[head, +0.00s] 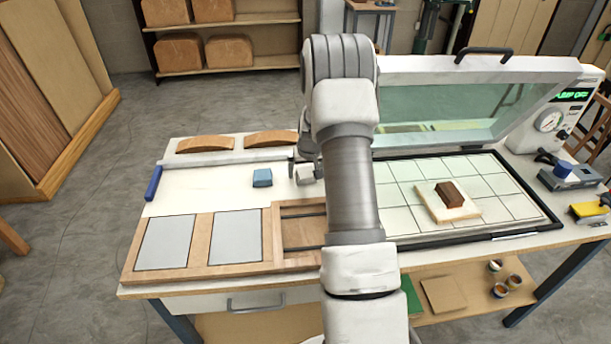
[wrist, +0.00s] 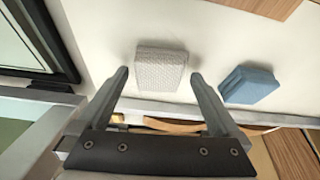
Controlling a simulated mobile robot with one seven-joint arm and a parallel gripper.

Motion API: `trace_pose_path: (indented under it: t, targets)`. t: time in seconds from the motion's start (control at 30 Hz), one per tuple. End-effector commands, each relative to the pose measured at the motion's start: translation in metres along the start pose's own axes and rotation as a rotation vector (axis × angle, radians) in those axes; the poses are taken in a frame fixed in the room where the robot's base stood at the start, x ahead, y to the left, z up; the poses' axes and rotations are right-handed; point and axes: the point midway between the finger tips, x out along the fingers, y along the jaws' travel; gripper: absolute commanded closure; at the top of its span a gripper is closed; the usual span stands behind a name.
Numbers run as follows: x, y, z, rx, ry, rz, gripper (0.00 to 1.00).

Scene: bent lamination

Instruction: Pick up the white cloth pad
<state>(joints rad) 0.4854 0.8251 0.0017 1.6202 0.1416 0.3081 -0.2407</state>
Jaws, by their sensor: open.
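The white cloth pad (wrist: 162,70) lies on the pale work surface and has a textured, quilted face. In the wrist view it sits just beyond and between my fingertips. My gripper (wrist: 158,78) is open and empty, with a finger to either side of the pad's near edge. In the head view the white pad (head: 305,174) shows as a small pale block beside my arm, partly hidden by it. My gripper in the head view is mostly hidden behind the arm.
A dark-framed gridded bed (head: 400,185) with a raised glass lid (head: 450,100) stands to the right. Curved wooden pieces (head: 270,138) lie at the back.

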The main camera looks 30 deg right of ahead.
Motion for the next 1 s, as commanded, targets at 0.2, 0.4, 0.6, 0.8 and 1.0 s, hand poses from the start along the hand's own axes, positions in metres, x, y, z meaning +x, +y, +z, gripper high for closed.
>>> trace_pose_path:
  t: [0.2, 0.4, 0.6, 0.8, 1.0]
  targets:
    - [0.0, 0.0, 0.0, 0.0, 0.0, 0.0, 0.27]
    - [0.0, 0.0, 0.0, 0.0, 0.0, 0.0, 0.63]
    - [-0.001, 0.0, 0.0, 0.0, 0.0, 0.0, 0.77]
    - [-0.008, 0.0, -0.004, -0.001, 0.001, 0.0, 0.77]
    - [-0.043, 0.0, -0.019, -0.002, 0.004, 0.001, 0.77]
